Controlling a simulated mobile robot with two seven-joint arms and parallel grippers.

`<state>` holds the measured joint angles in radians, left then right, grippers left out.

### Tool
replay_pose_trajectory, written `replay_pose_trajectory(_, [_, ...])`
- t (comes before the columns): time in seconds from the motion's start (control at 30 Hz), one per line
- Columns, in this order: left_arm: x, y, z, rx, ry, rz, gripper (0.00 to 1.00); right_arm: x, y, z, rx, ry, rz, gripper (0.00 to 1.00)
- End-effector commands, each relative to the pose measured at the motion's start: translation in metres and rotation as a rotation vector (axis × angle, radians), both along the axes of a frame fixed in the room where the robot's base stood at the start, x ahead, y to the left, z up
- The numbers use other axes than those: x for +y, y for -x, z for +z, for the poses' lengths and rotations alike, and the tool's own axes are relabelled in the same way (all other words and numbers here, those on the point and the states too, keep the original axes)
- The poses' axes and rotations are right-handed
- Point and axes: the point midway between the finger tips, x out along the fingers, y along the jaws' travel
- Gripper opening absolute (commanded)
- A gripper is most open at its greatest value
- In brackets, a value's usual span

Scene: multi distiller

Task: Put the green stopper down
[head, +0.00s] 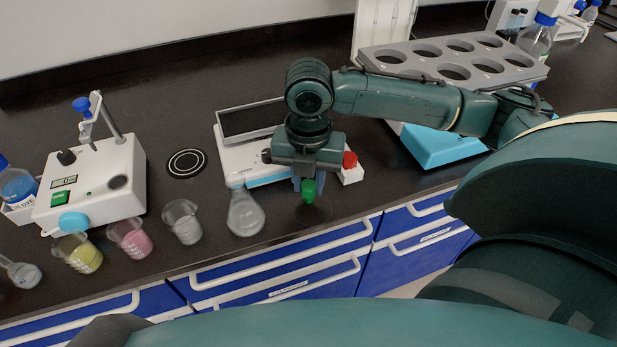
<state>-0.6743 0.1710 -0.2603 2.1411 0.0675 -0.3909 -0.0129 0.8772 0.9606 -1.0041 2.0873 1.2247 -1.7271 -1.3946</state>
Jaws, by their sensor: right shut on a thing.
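My right gripper points down and is shut on the green stopper, near the front edge of the dark bench. I cannot tell how far the stopper is above the bench top. My left gripper is not in view.
Beakers with yellow (83,256), pink (133,240) and clear contents (184,223) stand along the front left. A white device with a dark screen (232,150) sits behind the gripper, with a red knob (350,160). A grey holed rack (452,72) is at the back right.

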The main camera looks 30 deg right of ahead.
Motion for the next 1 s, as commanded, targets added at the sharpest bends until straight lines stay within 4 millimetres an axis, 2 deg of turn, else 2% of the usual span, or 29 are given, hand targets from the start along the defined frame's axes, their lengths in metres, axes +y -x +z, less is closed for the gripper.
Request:
replay_pose_trajectory(0.03, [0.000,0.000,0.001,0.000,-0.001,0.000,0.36,0.000,0.000,-0.002,0.002,-0.001,0.000,0.05])
replay_pose_trajectory(0.07, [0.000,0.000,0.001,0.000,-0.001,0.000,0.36,0.000,0.000,-0.002,0.001,0.000,0.000,0.27])
replay_pose_trajectory(0.3, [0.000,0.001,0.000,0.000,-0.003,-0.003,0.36,0.000,0.000,-0.002,0.001,-0.001,0.000,0.47])
replay_pose_trajectory(0.57, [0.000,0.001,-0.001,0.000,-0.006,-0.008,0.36,0.000,0.000,-0.001,0.000,0.000,0.000,0.47])
replay_pose_trajectory(0.67, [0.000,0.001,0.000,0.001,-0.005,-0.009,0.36,0.000,0.000,0.007,-0.001,-0.001,0.001,0.47])
replay_pose_trajectory(0.77, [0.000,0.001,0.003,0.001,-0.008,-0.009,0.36,0.000,-0.001,0.023,-0.004,-0.001,0.000,0.47])
replay_pose_trajectory(1.0, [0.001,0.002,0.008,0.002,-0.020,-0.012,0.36,0.001,-0.001,0.077,-0.004,-0.002,0.001,0.47])
